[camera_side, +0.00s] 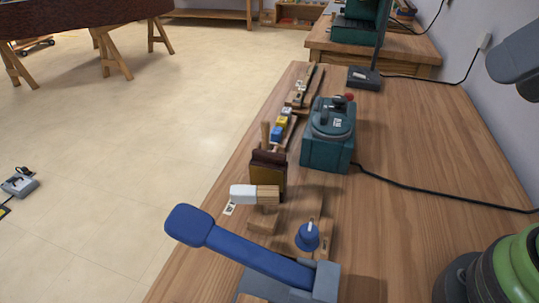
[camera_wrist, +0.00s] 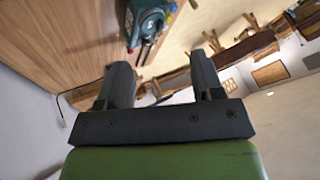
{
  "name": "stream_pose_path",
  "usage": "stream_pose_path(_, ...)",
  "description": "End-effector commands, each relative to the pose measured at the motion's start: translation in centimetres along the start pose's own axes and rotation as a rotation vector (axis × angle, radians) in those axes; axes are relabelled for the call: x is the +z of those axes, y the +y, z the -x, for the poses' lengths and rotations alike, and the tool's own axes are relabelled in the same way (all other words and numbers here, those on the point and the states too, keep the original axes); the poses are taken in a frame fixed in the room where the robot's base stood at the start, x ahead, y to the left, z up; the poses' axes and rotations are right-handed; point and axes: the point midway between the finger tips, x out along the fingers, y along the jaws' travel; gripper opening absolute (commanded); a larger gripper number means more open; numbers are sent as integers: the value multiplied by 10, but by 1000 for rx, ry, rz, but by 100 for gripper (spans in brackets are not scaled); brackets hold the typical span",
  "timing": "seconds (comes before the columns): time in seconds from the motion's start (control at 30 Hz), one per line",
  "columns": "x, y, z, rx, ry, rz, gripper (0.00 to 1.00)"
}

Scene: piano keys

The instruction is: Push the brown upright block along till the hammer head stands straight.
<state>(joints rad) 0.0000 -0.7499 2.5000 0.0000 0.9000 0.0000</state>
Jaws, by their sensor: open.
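The brown upright block (camera_side: 268,174) stands on the wooden workbench in the side view, with dark upper edges and a lighter brown face. Just in front of it is the hammer head (camera_side: 243,194), white felt on a striped wooden moulding that points left. I cannot tell whether the hammer head touches the block, or how far it leans. In the wrist view my gripper (camera_wrist: 163,75) is open with nothing between its fingers. It is away from the block, and its fingertips are not visible in the side view. The wrist view does not clearly show the block or hammer head.
A blue-handled lever (camera_side: 240,242) lies across the bench's front edge, beside a blue knob (camera_side: 307,237). A teal machine (camera_side: 329,140) stands behind the block, with a black cable running right. Small coloured blocks (camera_side: 281,122) sit farther back. The bench's right middle is clear.

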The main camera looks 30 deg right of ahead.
Motion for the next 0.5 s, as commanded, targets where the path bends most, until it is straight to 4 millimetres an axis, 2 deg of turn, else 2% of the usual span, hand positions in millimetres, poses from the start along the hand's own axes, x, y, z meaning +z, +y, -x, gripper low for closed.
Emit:
stream_pose_path(0.3, 0, 0, 0, 0, 0, 0, 61)
stream_pose_path(0.33, 0, 0, 0, 0, 0, 0, 59)
stream_pose_path(0.4, -1, -1, 0, 0, -2, 4, 43)
stream_pose_path(0.43, -2, -2, 0, 0, -6, 10, 39)
stream_pose_path(0.5, -8, -6, -1, 3, -26, 37, 39)
